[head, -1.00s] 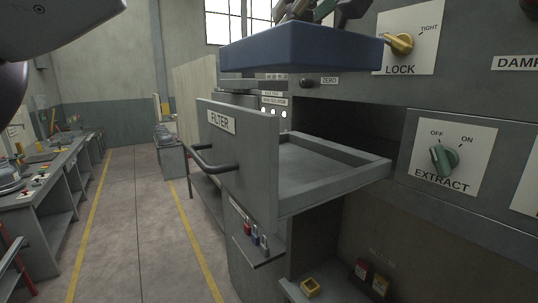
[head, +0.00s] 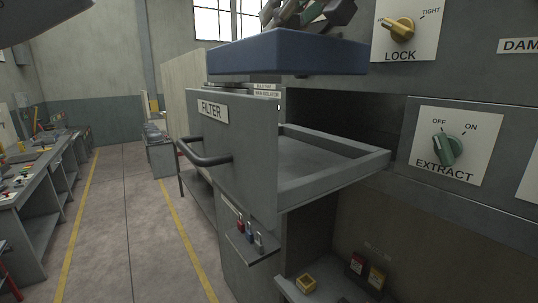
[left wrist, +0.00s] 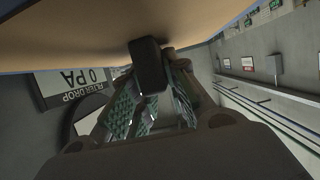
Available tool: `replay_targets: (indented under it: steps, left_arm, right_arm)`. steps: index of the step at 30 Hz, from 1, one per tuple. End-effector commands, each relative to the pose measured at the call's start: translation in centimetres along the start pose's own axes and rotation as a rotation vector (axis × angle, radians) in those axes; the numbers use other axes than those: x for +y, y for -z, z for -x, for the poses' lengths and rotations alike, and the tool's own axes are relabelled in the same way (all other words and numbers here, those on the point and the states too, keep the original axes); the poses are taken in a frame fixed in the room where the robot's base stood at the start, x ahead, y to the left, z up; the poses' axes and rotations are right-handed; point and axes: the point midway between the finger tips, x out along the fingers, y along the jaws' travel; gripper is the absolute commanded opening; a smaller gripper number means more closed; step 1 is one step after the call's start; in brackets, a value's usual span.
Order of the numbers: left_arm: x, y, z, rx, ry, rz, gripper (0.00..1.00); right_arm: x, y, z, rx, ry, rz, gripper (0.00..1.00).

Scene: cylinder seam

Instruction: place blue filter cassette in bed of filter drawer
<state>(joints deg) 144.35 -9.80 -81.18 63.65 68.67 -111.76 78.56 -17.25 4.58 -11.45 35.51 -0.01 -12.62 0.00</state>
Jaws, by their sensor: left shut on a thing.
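The blue filter cassette (head: 288,54) hangs level in the head view, above the open filter drawer (head: 335,183). There is a visible gap between the cassette and the drawer. The drawer's grey bed (head: 312,158) looks empty; its far left part is hidden behind the drawer front. My left gripper (head: 308,14) is shut on the cassette's handle from above. In the left wrist view, the green-padded fingers (left wrist: 150,108) close around a black handle (left wrist: 149,66) under a broad tan surface (left wrist: 90,35). My right gripper is not in view.
The drawer front (head: 238,150) with its bar handle (head: 205,155) stands up on the left side of the bed. The cabinet face with the LOCK knob (head: 399,28) and EXTRACT knob (head: 448,150) is close on the right. Open floor lies left.

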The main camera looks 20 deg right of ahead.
Motion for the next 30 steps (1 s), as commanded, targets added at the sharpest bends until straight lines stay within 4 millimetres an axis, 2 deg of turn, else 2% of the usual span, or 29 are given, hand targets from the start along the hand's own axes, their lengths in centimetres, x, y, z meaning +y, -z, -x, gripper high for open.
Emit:
replay_targets:
  steps: [3, 12, 30]
  left_arm:
    - [-0.1, -1.4, -0.6, 0.002, 0.001, 0.000, 0.00]
    - [0.0, -3.9, -1.6, 0.001, 0.000, -0.001, 0.00]
    - [0.0, -4.4, -1.9, 0.002, 0.000, 0.000, 0.00]
  right_arm:
    - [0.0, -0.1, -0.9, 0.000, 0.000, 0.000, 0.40]
    - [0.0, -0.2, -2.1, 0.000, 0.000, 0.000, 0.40]
    - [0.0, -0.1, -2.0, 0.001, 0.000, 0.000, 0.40]
